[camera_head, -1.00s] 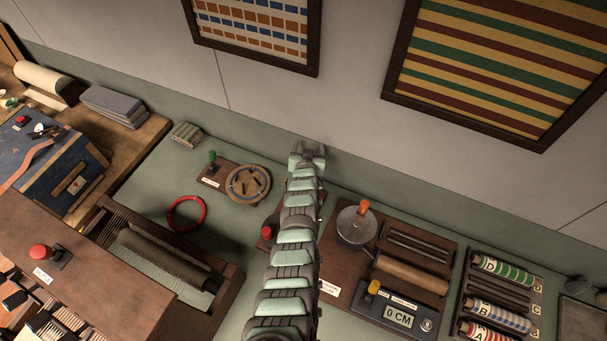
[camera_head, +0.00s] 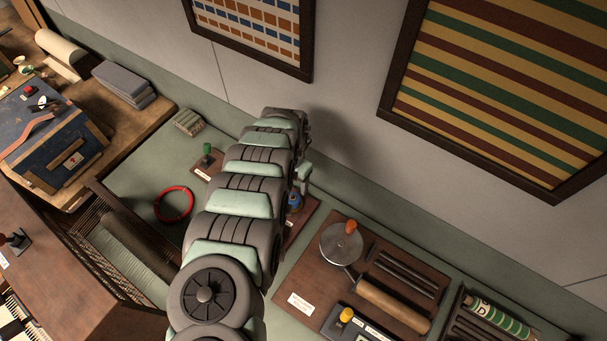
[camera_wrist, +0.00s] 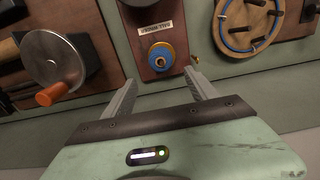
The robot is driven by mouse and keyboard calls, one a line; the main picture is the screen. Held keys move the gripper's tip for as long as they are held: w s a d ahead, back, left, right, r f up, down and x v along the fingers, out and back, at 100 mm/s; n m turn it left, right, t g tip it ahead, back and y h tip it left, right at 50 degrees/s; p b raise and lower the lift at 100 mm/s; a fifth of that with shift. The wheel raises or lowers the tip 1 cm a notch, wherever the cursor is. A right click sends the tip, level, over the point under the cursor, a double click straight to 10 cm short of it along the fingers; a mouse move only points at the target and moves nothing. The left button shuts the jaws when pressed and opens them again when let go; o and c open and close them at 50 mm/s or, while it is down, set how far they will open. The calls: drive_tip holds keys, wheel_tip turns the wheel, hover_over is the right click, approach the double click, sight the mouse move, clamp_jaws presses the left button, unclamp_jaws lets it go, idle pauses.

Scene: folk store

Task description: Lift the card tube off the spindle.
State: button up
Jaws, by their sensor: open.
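On a small wooden board, a blue ring (camera_wrist: 166,48) surrounds a tan round centre (camera_wrist: 160,60), seen nearly end-on in the wrist view. It looks like blue yarn around a card tube on a spindle; the spindle itself cannot be made out. In the head view the blue part (camera_head: 295,201) shows just right of my arm. My gripper (camera_wrist: 159,80) is open and empty, its two fingers on either side of the blue ring's line and apart from it. In the head view my arm hides most of the gripper.
A metal drum with an orange-knobbed crank (camera_wrist: 54,66) stands left in the wrist view; a round wooden disc with blue cord (camera_wrist: 250,22) is at right. A brown cylinder (camera_head: 392,305) lies on the larger board. A red ring (camera_head: 174,204) lies on the green bench. The wall is close behind.

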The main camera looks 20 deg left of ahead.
sight(293, 196)
drive_tip(key=shift+s+a+f+b, duration=0.2)
drive_tip(key=shift+f+b, duration=0.25)
drive_tip(key=shift+f, duration=0.2)
wheel_tip(293, 196, down, 11)
drive_tip(key=b, duration=0.8)
drive_tip(key=shift+d+r, duration=0.1)
drive_tip(key=shift+r, duration=0.05)
drive_tip(key=shift+c, duration=0.2)
drive_tip(key=c, duration=0.8)
drive_tip(key=shift+r, duration=0.1)
drive_tip(key=shift+w+r+p, duration=0.1)
drive_tip(key=shift+r+p, duration=4)
drive_tip(key=shift+r, duration=0.85)
